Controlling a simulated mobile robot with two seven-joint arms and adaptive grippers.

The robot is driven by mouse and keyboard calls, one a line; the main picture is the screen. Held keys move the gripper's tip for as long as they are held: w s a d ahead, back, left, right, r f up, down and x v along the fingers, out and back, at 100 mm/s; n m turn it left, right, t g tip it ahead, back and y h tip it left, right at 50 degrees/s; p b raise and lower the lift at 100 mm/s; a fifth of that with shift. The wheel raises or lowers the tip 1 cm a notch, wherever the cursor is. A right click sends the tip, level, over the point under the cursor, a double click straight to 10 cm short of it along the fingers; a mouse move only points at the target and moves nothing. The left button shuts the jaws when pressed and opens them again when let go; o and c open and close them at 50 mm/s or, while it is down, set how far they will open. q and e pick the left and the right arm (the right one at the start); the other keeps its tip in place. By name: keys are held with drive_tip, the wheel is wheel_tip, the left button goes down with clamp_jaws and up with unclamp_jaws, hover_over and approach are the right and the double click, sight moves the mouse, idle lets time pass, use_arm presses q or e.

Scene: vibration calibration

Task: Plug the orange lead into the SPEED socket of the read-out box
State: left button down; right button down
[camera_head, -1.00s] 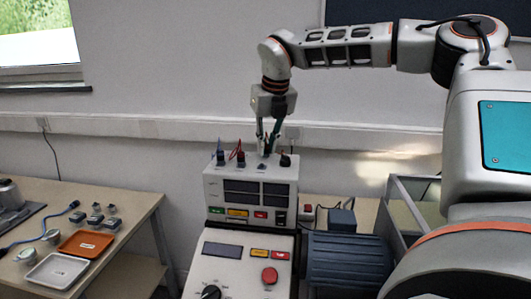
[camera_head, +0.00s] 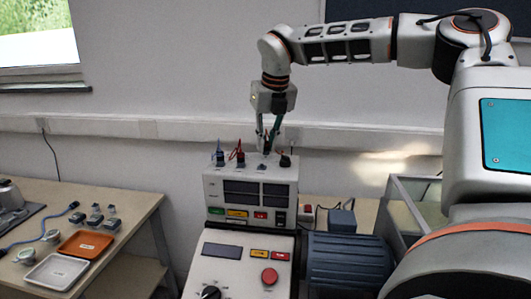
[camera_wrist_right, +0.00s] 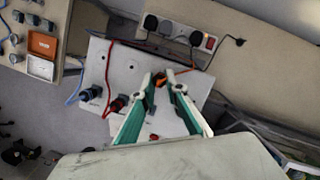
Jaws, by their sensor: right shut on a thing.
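The read-out box (camera_head: 213,188) is a pale box with dark displays and coloured labels, standing behind the control panel. My right gripper (camera_head: 266,146) points down over its top, between the red lead's plug and a dark plug at the right. In the right wrist view its green fingers (camera_wrist_right: 169,82) are closed on a small dark and orange plug, the orange lead (camera_wrist_right: 171,75). Whether this plug touches a socket is hidden by the fingers. A blue lead's plug (camera_head: 220,158) and a red lead's plug (camera_head: 240,157) stand in the top. The SPEED marking is not readable.
A dark ribbed motor (camera_head: 347,262) lies right of the control panel (camera_head: 220,268), which has a red button. A power strip (camera_wrist_right: 180,31) with plugs lies behind the box. The left table (camera_head: 135,205) bears an orange tray (camera_head: 85,243) and a white tray (camera_head: 56,270).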

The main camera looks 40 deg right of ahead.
sight(266, 143)
drive_tip(key=shift+r+p, duration=0.6)
drive_tip(key=shift+r, duration=0.95)
